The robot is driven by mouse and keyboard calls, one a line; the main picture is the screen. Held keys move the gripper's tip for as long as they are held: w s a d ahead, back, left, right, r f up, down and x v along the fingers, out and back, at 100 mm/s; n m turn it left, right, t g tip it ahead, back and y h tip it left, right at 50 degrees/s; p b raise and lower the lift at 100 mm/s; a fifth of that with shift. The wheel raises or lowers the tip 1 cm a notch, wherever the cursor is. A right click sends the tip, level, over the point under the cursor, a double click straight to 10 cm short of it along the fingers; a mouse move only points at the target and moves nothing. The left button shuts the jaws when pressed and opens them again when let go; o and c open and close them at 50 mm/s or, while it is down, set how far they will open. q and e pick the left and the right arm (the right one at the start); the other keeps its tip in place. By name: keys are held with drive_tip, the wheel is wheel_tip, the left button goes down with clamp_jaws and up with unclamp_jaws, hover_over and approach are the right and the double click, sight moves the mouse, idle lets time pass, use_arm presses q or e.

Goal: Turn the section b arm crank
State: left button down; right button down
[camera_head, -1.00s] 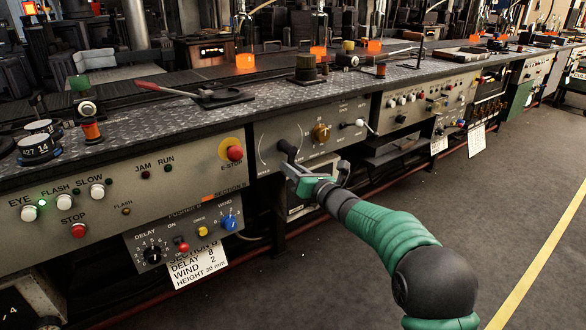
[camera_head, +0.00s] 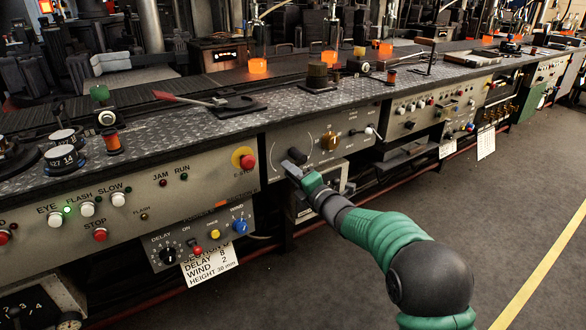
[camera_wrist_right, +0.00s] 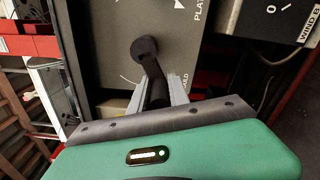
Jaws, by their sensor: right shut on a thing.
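The black arm crank (camera_head: 297,155) sits on the grey panel (camera_head: 322,128) below the plated bench edge. In the right wrist view the crank (camera_wrist_right: 146,48) shows its round black end against the panel, and its dark handle lies between my fingers. My right gripper (camera_head: 291,168) is shut on the crank handle; in the right wrist view the gripper (camera_wrist_right: 156,93) has a pale finger on each side of it. My fingers partly hide the crank in the head view. My left gripper is not in view.
The panel also carries a brass knob (camera_head: 330,141) and a white-tipped lever (camera_head: 371,130) to the right. A red E-stop button (camera_head: 248,161) is on the section to the left. A box with a dial and switches (camera_head: 202,238) hangs below. The floor (camera_head: 480,220) is clear.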

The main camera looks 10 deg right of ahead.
sight(297, 150)
drive_tip(key=shift+r+m+p, duration=0.65)
drive_tip(key=shift+m+p, duration=0.15)
drive_tip(key=shift+m, duration=0.2)
wheel_tip(297, 150, up, 3)
drive_tip(key=m+p, duration=0.8)
drive_tip(key=shift+d+r, duration=0.1)
drive_tip(key=m+p, duration=0.2)
drive_tip(key=d+r+m+p, duration=0.1)
drive_tip(key=m+p, duration=0.2)
drive_tip(key=r+m+p, duration=0.1)
drive_tip(key=m+p, duration=0.1)
drive_tip(key=shift+w+d+p, duration=0.25)
drive_tip(key=shift+d+p, duration=0.05)
drive_tip(key=shift+d, duration=0.05)
drive_tip(key=shift+w+d+f+m+p, duration=0.1)
drive_tip(key=shift+d+m+p, duration=0.2)
drive_tip(key=shift+m+p, duration=0.6)
drive_tip(key=shift+w+d+m+p, duration=0.1)
drive_tip(key=shift+d+m+p, duration=0.35)
drive_tip(key=shift+m, duration=0.7)
drive_tip(key=shift+w+d+f+m+p, duration=0.1)
drive_tip(key=shift+d+m+p, duration=0.1)
drive_tip(key=shift+m+p, duration=0.75)
drive_tip(key=c, duration=1.4)
unclamp_jaws()
drive_tip(key=shift+o, duration=0.5)
drive_tip(key=shift+w, duration=0.15)
drive_tip(key=shift+r, duration=0.25)
